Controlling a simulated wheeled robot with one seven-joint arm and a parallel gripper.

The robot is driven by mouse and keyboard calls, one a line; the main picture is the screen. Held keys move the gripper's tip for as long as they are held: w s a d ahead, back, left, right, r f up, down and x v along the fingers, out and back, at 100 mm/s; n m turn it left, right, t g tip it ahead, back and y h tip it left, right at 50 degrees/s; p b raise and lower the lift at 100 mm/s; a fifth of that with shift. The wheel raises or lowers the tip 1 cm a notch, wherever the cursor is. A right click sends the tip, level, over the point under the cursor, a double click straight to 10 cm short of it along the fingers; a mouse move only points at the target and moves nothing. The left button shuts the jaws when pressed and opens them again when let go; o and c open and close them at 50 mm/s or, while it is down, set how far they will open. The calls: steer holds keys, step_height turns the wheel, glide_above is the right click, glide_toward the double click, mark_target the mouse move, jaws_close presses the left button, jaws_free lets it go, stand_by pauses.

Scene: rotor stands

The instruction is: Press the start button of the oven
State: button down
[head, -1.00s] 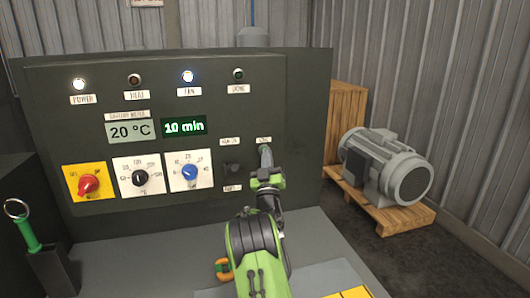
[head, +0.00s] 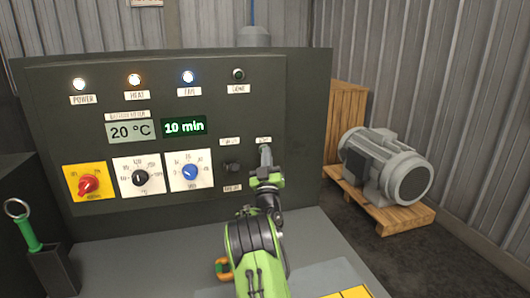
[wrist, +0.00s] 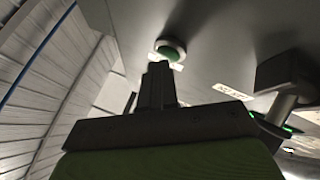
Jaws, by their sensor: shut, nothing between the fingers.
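The oven's dark control panel (head: 60,130) fills the left and middle of the head view. A round green button with a pale ring (wrist: 171,52) shows in the wrist view, and I take it for the start button. My gripper (wrist: 158,70) is shut and empty, its fingertips at the button's near edge; they look touching or nearly so. In the head view my gripper (head: 266,155) is against the right part of the panel, below a small label, and hides the button. The heat lamp (head: 134,79), power lamp (head: 79,84) and fan lamp (head: 187,77) are lit.
The displays read 20 °C (head: 130,131) and 10 min (head: 184,126). A black knob (head: 232,168) sticks out just left of my gripper. Red, black and blue dials are further left. A motor (head: 385,165) on a pallet stands at right.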

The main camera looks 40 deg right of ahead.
steer(key=shift+s+a+b, duration=0.35)
steer(key=shift+s+b, duration=0.3)
steer(key=shift+b, duration=0.35)
steer(key=s+b, duration=0.1)
steer(key=s+a+b, duration=0.1)
steer(key=s+b, duration=0.1)
steer(key=s+a+b, duration=0.1)
steer(key=shift+s+a, duration=0.2)
steer(key=shift+a, duration=0.05)
stand_by(0.4)
